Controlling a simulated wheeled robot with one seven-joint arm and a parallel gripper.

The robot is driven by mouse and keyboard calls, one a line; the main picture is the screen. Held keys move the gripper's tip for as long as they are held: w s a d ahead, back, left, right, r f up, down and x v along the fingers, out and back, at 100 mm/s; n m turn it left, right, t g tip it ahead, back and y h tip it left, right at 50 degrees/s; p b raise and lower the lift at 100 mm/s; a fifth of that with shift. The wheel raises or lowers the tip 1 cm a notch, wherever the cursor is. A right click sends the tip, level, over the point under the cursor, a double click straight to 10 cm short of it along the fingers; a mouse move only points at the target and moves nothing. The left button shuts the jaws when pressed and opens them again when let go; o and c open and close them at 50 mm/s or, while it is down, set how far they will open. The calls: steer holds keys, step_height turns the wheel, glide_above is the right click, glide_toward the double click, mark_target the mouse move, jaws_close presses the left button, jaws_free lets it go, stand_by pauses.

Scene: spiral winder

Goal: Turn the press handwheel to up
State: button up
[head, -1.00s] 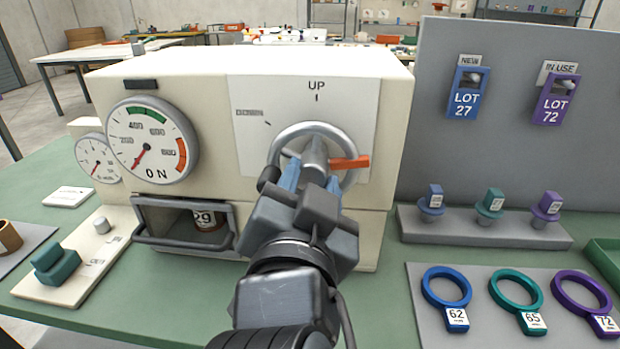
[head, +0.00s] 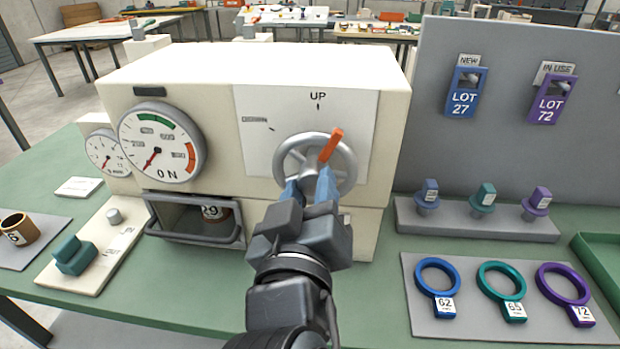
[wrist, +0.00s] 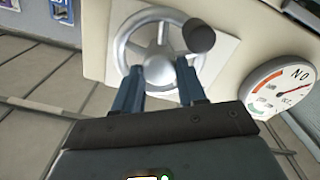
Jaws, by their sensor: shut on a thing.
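The press handwheel (head: 350,166) is a grey metal wheel on the press's white front plate. Its orange pointer (head: 331,145) slants up and to the right, a little clockwise of the UP mark (head: 318,96). My gripper (head: 309,185) reaches the wheel from below, with its blue fingers on either side of the wheel's middle, shut on it. In the wrist view the handwheel (wrist: 128,38) shows with a dark knob (wrist: 199,35) on its rim, beside my right-hand finger. The exact grip contact is partly hidden by the fingers.
A dial gauge (head: 160,143) is left of the wheel. An open drawer recess (head: 185,218) with a bar handle lies below left. To the right stand a grey panel (head: 510,150), a rack of plugs (head: 480,226) and a mat with rings (head: 420,322).

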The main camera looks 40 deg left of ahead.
steer(key=n+p, duration=0.2)
steer(key=n, duration=0.2)
steer(key=shift+n+p, duration=0.3)
steer(key=shift+n, duration=0.1)
steer(key=shift+f+n, duration=0.1)
steer(key=shift+n, duration=0.2)
steer(key=o, duration=1.1)
steer(key=shift+c, duration=0.2)
steer(key=b+v, duration=0.1)
steer(key=v, duration=0.6)
steer(key=shift+s+b, duration=0.3)
steer(key=shift+s, duration=0.1)
steer(key=shift+d, duration=0.2)
